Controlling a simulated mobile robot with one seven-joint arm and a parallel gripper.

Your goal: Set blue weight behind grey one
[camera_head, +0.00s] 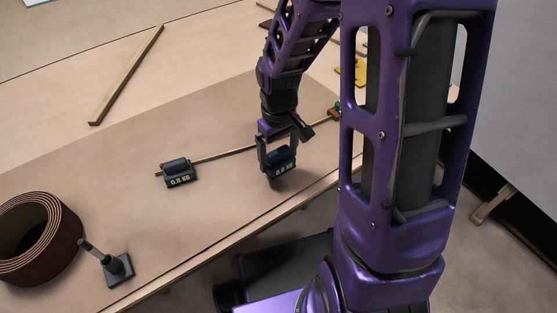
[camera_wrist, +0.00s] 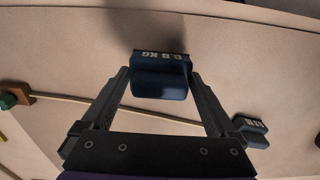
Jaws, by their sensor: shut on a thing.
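The blue weight (camera_head: 281,161), a dark block with white lettering on its face, is between the fingers of my gripper (camera_head: 276,154). In the wrist view the blue weight (camera_wrist: 160,78) sits between the two fingertips of my gripper (camera_wrist: 160,80), which is shut on it. A shadow lies apart from it there, so it seems to be held a little above the table. The grey weight (camera_head: 179,172), marked 0.8 KG, stands on the table to the left in the head view. It shows at the right in the wrist view (camera_wrist: 251,131).
A dark coiled roll (camera_head: 65,240) and a stamp-like grey tool (camera_head: 117,268) stand front left. A wooden strip (camera_head: 127,75) lies further back. The table's front edge is close.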

